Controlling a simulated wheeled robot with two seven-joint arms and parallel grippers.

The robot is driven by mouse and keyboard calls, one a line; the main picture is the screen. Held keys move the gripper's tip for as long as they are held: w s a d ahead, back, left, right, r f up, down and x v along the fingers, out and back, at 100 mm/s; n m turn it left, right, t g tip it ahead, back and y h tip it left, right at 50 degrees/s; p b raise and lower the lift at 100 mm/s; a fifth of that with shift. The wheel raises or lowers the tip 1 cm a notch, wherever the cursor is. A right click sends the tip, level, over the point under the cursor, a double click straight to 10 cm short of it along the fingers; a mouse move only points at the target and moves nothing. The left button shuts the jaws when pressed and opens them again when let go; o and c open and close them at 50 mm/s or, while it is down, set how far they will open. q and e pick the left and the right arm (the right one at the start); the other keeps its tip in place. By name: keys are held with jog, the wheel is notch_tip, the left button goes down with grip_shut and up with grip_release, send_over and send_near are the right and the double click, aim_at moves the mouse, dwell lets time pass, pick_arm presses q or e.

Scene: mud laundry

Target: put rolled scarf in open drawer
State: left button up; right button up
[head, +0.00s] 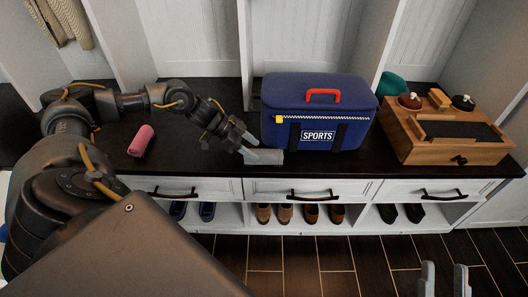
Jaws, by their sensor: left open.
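A pink rolled item, likely the rolled scarf (141,140), lies on the dark bench top at the left. My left gripper (268,156) is open over the bench top, in front of the sports bag and well to the right of the scarf; I see nothing held in it. My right gripper (444,280) shows only its two fingers at the bottom right edge, apart and empty, over the floor. The white drawers under the bench, the middle one (265,188) and the right one (395,188), look shut. My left arm partly hides the left drawer (215,187).
A blue sports bag (285,128) with a red handle stands mid-bench. A wooden box (425,150) with a small knobbed front stands at the right. Several shoes (310,214) sit on the shelf below. Bench top (190,155) between scarf and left gripper is clear.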

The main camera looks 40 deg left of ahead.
aim_at(260, 151)
pick_arm(q)
jog(key=b+x, duration=0.1)
jog(key=x, duration=0.4)
jog(key=shift+w+r+b, duration=0.1)
jog(key=shift+b, duration=0.3)
jog(key=shift+w+d, duration=0.15)
pick_arm(e)
jog(key=d+t, duration=0.1)
jog(key=r+t, duration=0.1)
jog(key=s+d+r+t, duration=0.1)
jog(key=shift+s+d+r+m+t, duration=0.1)
jog(key=shift+d+r+m+t, duration=0.1)
jog(key=shift+d+m+t, duration=0.15)
pick_arm(q)
jog(key=c, duration=0.7)
pick_arm(e)
jog(key=shift+a, duration=0.1)
pick_arm(q)
jog(key=shift+c, duration=0.2)
